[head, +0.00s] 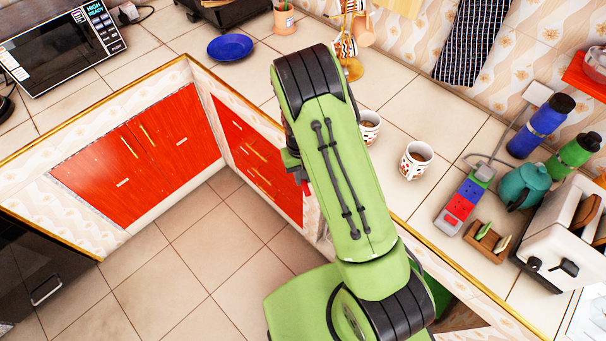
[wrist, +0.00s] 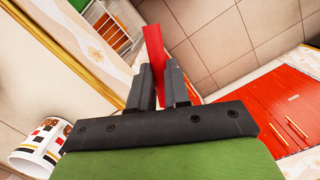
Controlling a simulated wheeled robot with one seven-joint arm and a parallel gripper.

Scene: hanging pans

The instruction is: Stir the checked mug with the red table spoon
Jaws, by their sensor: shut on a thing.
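My gripper (wrist: 157,88) is shut on the red table spoon (wrist: 154,48) in the wrist view. The spoon's flat red part sticks out beyond the fingertips; its other end is hidden. A mug with black, red and yellow checks (wrist: 38,150) shows at the lower left of the wrist view, beside my gripper and apart from it. In the head view my arm hides most of the gripper. I cannot tell which is the checked one.
A mug tree (head: 352,68) with hanging mugs stands behind my arm. A blue bowl (head: 229,47) and a microwave (head: 62,44) are left. A power strip (head: 461,205), teal teapot (head: 525,184), bottles and white toaster (head: 565,235) crowd the right. The counter edge runs below my arm.

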